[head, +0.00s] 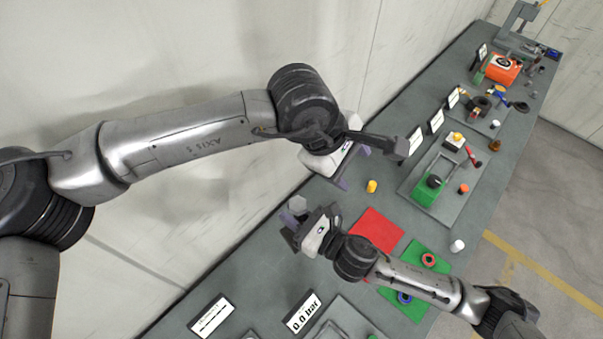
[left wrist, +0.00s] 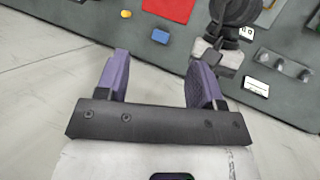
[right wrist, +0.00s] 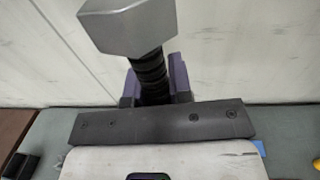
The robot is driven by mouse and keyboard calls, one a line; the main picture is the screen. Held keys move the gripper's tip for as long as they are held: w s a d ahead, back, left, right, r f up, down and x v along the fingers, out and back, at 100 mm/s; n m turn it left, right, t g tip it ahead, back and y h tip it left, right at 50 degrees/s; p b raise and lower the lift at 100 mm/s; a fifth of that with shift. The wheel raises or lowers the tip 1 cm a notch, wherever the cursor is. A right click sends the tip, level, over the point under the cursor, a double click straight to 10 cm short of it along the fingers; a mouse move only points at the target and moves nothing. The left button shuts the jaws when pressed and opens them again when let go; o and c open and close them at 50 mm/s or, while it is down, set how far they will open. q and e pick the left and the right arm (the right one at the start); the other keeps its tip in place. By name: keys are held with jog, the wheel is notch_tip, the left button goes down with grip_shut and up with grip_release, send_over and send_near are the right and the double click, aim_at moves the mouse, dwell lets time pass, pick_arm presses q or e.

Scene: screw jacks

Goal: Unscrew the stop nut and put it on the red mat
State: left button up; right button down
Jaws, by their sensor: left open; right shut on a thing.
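My right gripper (head: 290,218) is shut on a black ribbed stem (right wrist: 150,75) and holds it above the bench. A grey hexagonal piece (right wrist: 130,28), which looks like the stop nut, sits on the stem's outer end. It also shows in the head view (head: 297,204). My left gripper (head: 354,168) is open and empty, above and to the right of the right gripper in the head view. Its two purple fingers (left wrist: 158,78) stand apart in the left wrist view. The red mat (head: 376,230) lies bare on the bench, right of my right gripper.
A yellow cylinder (head: 372,186) and a white cylinder (head: 457,246) stand near the red mat. Green mats carry a red ring (head: 428,260) and a blue ring (head: 404,297). A display (head: 304,313) reads 0.0 bar. A wall runs behind the bench.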

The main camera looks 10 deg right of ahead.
aim_at(301, 203)
pick_arm(q)
jog(key=a+m+y, duration=0.1)
jog(key=a+y, duration=0.1)
jog(key=a+f+m+y, duration=0.1)
jog(key=a, duration=0.2)
jog(key=a+f+m+y, duration=0.1)
jog(key=a+m+y, duration=0.1)
jog(key=shift+w+a+y, duration=0.2)
jog(key=shift+a+y, duration=0.1)
jog(key=shift+a, duration=0.05)
jog(key=shift+a+m, duration=0.1)
jog(key=shift+m, duration=0.2)
jog(key=shift+f+m, duration=0.3)
jog(key=shift+f, duration=3.7)
